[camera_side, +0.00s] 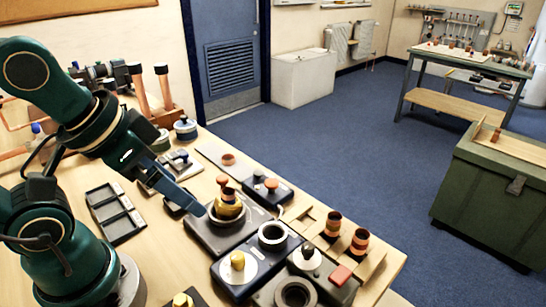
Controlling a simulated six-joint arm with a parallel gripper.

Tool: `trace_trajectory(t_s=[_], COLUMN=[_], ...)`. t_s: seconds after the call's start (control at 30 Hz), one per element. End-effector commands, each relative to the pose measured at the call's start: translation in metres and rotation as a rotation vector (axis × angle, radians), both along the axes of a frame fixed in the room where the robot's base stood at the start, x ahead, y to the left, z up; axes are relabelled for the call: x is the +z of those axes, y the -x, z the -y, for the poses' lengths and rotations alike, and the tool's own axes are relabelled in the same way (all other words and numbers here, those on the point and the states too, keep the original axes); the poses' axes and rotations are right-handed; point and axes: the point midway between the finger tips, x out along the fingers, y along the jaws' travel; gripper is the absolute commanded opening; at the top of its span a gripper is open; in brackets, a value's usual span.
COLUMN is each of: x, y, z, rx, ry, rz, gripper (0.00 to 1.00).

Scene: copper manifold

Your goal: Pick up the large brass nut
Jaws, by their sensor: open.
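I see several brass-coloured pieces, and I cannot tell for sure which is the large brass nut. One brass piece (229,209) sits in a dark round holder (213,236) with copper-coloured parts stacked on it. Another brass piece (237,261) stands on a dark block nearer the front, and a third (182,300) shows at the bottom edge, partly cut off. My gripper (198,207) is open, with its dark blue fingers reaching down just left of the round holder. It appears apart from the brass pieces. Its far finger is hard to make out.
A dark ring fixture (272,235) and copper-and-black stacked pieces (333,224) stand to the right. A compartment tray (113,213) lies to the left. Copper pipes (139,93) stand at the back. The table's right edge is near the stacked pieces.

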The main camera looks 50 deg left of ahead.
Motion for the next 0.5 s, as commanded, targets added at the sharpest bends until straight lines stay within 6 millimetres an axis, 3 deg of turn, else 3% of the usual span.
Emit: trace_trajectory(t_s=[0.1, 0.3, 0.5], x=[0.008, 0.021, 0.015], y=[-0.004, -0.030, -0.064], z=[0.000, -0.004, -0.013], rx=[-0.069, -0.200, -0.306], ry=[-0.037, -0.108, -0.144], rz=[0.010, -0.065, -0.192], gripper=[0.98, 0.98, 0.98])
